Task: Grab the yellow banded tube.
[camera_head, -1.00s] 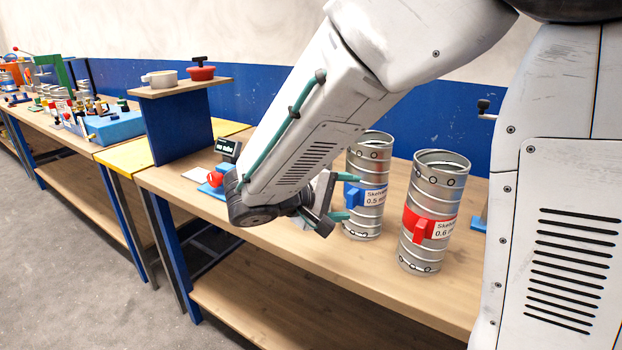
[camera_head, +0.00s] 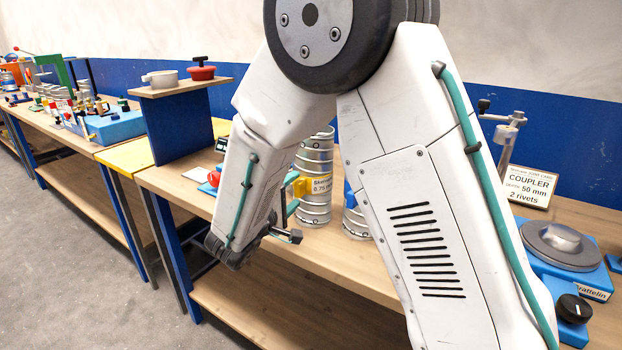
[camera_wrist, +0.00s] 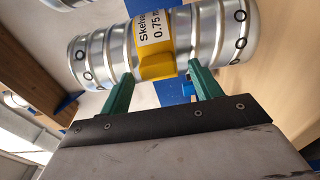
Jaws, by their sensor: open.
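The yellow banded tube (camera_head: 314,160) is a ribbed metal cylinder standing upright on the wooden bench. Its yellow band has a projecting block and a white label reading 0.75. My gripper (camera_head: 290,208) is at its near side, partly in front of it. In the wrist view the tube (camera_wrist: 88,60) lies across the picture, just beyond the fingertips. My gripper (camera_wrist: 161,69) is open, with one teal finger on each side of the yellow block (camera_wrist: 156,62). I cannot tell whether the fingers touch the tube.
A blue banded tube (camera_head: 355,222) stands close on the right, partly behind my arm. Farther right are a COUPLER card (camera_head: 530,187) and a blue device (camera_head: 570,283). A raised shelf (camera_head: 180,88) with two pots stands left.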

